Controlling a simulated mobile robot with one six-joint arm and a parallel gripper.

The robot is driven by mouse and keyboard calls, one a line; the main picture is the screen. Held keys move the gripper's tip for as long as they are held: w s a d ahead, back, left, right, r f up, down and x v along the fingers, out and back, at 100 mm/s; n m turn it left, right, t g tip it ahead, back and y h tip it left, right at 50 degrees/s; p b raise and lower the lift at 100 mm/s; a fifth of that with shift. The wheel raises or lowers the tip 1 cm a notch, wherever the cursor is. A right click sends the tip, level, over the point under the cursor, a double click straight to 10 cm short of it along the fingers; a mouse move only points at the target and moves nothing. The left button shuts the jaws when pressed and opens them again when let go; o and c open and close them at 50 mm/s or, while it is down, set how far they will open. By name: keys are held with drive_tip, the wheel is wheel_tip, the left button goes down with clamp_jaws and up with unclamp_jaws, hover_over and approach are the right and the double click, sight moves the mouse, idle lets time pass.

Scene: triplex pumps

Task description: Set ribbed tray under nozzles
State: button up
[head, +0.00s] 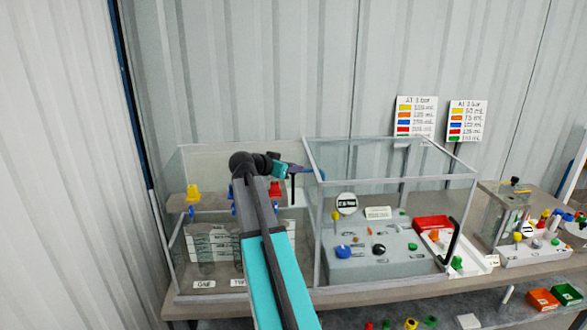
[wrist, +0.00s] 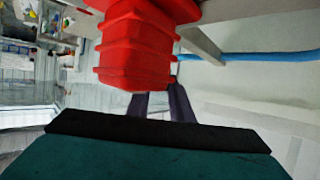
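My gripper (head: 300,172) is at the end of the teal arm, above the right end of the brown pump shelf (head: 210,201). In the wrist view its two dark fingers (wrist: 163,106) stand apart with nothing visible between them. A red ribbed piece (wrist: 138,45) fills the upper middle of that view, close to the fingers; whether they touch is unclear. It seems to be the red piece (head: 275,188) on the shelf. A yellow piece (head: 193,192) sits at the shelf's left, with a blue part (head: 191,210) below. I cannot make out the ribbed tray for certain.
Clear cylinders (head: 206,262) stand under the shelf in the left bay, partly behind my arm. A framed clear box (head: 317,240) encloses a grey control panel (head: 362,262). A blue hose (wrist: 270,57) crosses the wrist view.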

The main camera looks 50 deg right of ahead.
clamp_jaws()
drive_tip(key=s+a+b, duration=0.7)
drive_tip(key=s+a, duration=0.2)
drive_tip(key=s, duration=0.2)
drive_tip(key=shift+s+a, duration=0.35)
drive_tip(key=shift+a, duration=0.05)
drive_tip(key=shift+f, duration=0.1)
drive_tip(key=o, duration=0.6)
unclamp_jaws()
drive_tip(key=o, duration=0.3)
drive_tip(key=shift+s+a, duration=0.15)
